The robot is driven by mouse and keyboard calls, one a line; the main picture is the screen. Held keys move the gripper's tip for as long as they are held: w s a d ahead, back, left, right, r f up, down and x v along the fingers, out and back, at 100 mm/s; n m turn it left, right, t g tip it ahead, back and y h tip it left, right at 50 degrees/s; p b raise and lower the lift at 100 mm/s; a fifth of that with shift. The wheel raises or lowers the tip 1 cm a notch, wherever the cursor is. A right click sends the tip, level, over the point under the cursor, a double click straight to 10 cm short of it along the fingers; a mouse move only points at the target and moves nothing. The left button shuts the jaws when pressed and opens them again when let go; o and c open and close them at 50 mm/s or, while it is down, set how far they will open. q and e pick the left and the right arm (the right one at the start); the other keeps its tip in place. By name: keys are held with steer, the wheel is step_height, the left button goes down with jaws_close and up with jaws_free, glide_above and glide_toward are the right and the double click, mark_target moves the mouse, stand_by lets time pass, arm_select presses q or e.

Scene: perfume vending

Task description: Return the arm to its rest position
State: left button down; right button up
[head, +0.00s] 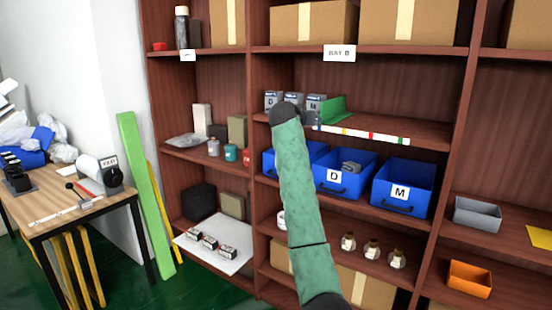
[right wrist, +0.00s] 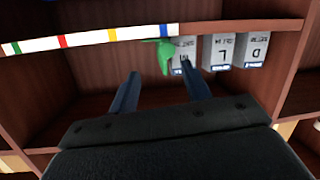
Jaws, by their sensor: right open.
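In the head view my right arm rises across the middle of the shelving, its dark end in front of the upper shelf; its fingers are hidden there. In the right wrist view my right gripper (right wrist: 160,86) shows two dark fingers spread apart with nothing between them. Beyond the fingertips, small grey lettered boxes (right wrist: 219,51) appear upside down beside a green piece (right wrist: 167,57). The fingers look apart from them. The head view shows these boxes (head: 316,103) and the green piece (head: 336,110) on the shelf. My left gripper is not in view.
Blue bins stand below; the middle bin (head: 345,172) holds a grey box, and the right bin (head: 402,188) is marked M. A grey tray (head: 477,214) and orange tray (head: 470,279) sit right. A wooden table (head: 75,212) and green board (head: 145,195) stand left.

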steer(key=s+n+y, duration=0.2)
steer(key=s+y, duration=0.2)
steer(key=s, duration=0.7)
steer(key=s+f+n+g+y+p, duration=0.4)
steer(key=s+f+y+p, duration=0.15)
steer(key=s+f, duration=2.4)
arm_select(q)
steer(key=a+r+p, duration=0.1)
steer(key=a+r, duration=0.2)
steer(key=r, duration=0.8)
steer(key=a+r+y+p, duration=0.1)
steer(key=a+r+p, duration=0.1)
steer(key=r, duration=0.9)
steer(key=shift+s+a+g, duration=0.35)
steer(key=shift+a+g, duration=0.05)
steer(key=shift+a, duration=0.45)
arm_select(e)
steer(key=s+d+f+g, duration=0.1)
steer(key=s+f+g, duration=0.1)
steer(key=s+f, duration=0.5)
steer(key=s+d+f+g, duration=0.1)
steer(key=s+f+g, duration=0.1)
steer(key=s+f, duration=0.6)
steer(key=s+d+f+g, duration=0.1)
steer(key=s+f+g, duration=0.2)
steer(key=s, duration=1.4)
step_height(320, 180, down, 5)
steer(key=shift+r, duration=0.2)
